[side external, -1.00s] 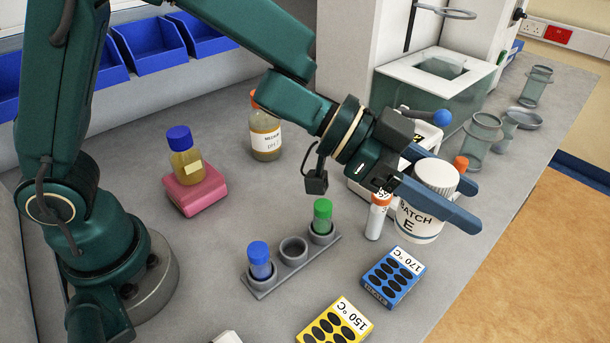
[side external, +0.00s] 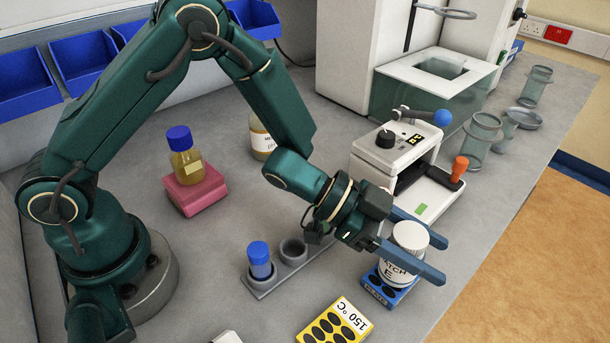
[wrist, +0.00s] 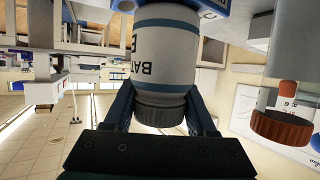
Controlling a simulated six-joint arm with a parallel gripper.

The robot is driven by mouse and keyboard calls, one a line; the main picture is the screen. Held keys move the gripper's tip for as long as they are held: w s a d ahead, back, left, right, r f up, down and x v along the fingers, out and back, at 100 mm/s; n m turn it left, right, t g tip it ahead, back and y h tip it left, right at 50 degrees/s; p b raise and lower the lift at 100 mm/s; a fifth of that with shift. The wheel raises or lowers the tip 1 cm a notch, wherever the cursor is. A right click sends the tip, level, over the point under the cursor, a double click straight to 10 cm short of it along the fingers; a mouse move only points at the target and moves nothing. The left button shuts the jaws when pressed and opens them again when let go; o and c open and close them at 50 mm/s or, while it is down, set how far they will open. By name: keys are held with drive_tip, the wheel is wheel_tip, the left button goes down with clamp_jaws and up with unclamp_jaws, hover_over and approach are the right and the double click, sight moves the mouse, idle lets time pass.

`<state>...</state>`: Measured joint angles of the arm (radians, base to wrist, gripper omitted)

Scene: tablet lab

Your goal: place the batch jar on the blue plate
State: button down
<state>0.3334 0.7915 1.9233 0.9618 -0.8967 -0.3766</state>
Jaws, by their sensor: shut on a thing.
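The batch jar (side external: 401,262), white with "BATCH E" lettering and a ridged lid, is held upright between the fingers of my gripper (side external: 441,260). In the wrist view the jar (wrist: 166,50) fills the middle, between both fingers (wrist: 160,112). The blue plate (side external: 376,291), with dark ovals, lies directly under the jar, and most of it is covered by the jar and a finger. I cannot tell whether the jar's base touches it.
A rack with a blue-capped tube (side external: 260,262) stands left of the gripper. A white press-like device (side external: 398,150) stands behind. An orange-capped vial (wrist: 282,128) is close at right in the wrist view.

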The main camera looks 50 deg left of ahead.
drive_tip(key=shift+f, duration=0.15)
drive_tip(key=shift+c, duration=1)
unclamp_jaws()
